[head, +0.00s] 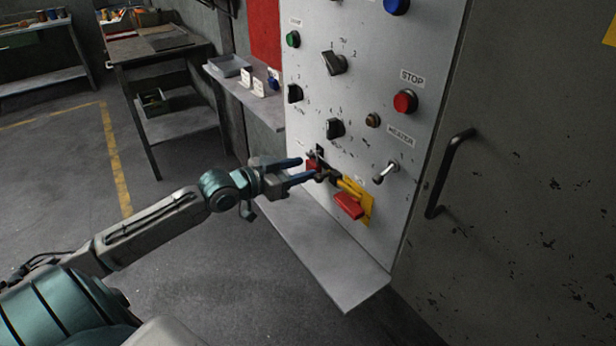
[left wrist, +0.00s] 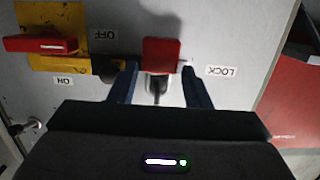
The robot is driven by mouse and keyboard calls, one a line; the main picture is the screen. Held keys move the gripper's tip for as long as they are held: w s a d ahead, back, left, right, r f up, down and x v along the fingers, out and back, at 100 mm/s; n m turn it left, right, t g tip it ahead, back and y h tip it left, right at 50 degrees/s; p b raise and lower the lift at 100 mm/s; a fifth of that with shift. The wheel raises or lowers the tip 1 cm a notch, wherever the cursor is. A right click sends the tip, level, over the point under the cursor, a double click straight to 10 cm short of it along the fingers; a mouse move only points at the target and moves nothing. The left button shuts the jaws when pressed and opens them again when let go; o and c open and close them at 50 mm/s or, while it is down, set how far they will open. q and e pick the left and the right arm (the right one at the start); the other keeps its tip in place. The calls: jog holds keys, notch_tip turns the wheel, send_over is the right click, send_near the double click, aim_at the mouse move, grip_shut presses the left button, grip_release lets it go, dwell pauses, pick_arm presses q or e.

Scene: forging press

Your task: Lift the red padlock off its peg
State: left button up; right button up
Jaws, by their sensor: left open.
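The red padlock (left wrist: 161,55) hangs on the grey control panel beside the LOCK label (left wrist: 221,71). In the head view the padlock (head: 312,166) is partly hidden behind my left gripper. My left gripper (head: 306,169) is open, with its blue fingertips close to the panel. In the left wrist view the gripper (left wrist: 160,84) has one finger to each side of the padlock's lower part. A gap shows on both sides, and I cannot tell the depth between fingers and padlock. The peg is hidden. My right gripper is not in view.
A yellow plate with a red handle (head: 348,205) sits right of the padlock. A toggle switch (head: 385,172), knobs and a red STOP button (head: 405,101) are above. A grey ledge (head: 345,280) juts out below. A door handle (head: 449,172) is at right.

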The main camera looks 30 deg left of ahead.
aim_at(314, 163)
pick_arm(q)
jog(key=shift+w+d, duration=0.15)
jog(key=shift+w, duration=0.3)
jog(key=shift+x, duration=0.9)
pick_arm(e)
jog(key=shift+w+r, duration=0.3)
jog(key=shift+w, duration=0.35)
pick_arm(q)
jog(key=c, duration=0.7)
jog(key=shift+r, duration=0.15)
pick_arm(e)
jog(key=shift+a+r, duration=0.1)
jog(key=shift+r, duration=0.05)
pick_arm(q)
jog(key=shift+r+p, duration=0.35)
jog(key=shift+p, duration=0.15)
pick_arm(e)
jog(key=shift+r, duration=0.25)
pick_arm(q)
jog(key=shift+r, duration=0.2)
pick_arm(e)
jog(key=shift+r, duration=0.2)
pick_arm(q)
jog(key=shift+s, duration=0.1)
